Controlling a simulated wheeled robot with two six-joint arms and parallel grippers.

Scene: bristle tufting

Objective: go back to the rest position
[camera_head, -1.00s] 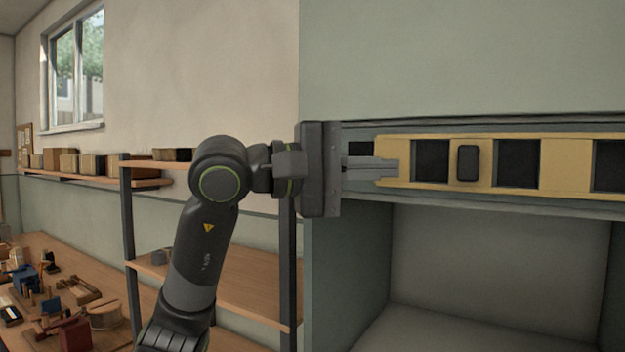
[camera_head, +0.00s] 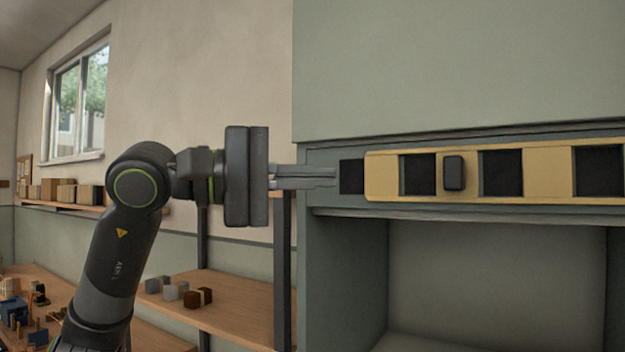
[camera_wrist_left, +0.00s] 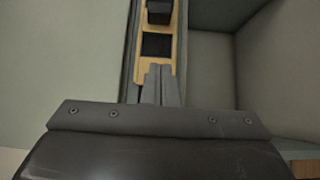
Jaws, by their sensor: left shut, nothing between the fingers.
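My left gripper (camera_head: 335,178) is shut and empty, its fingers pointing right. In the head view its tips are just short of the yellow slotted strip (camera_head: 383,177), apart from its left end. The strip has dark square openings and a small dark knob (camera_head: 454,173), and sits in a grey-green frame. In the left wrist view the closed fingers (camera_wrist_left: 160,82) point up the picture towards the strip (camera_wrist_left: 140,70); the dark knob (camera_wrist_left: 159,12) shows at the top. My right gripper is not in view.
A grey-green cabinet (camera_head: 345,270) with an open recess is below the strip. A wooden shelf (camera_head: 235,305) with small blocks (camera_head: 190,298) stands behind my left arm. A wall shelf (camera_head: 65,205) and a cluttered bench (camera_head: 40,310) are at the left.

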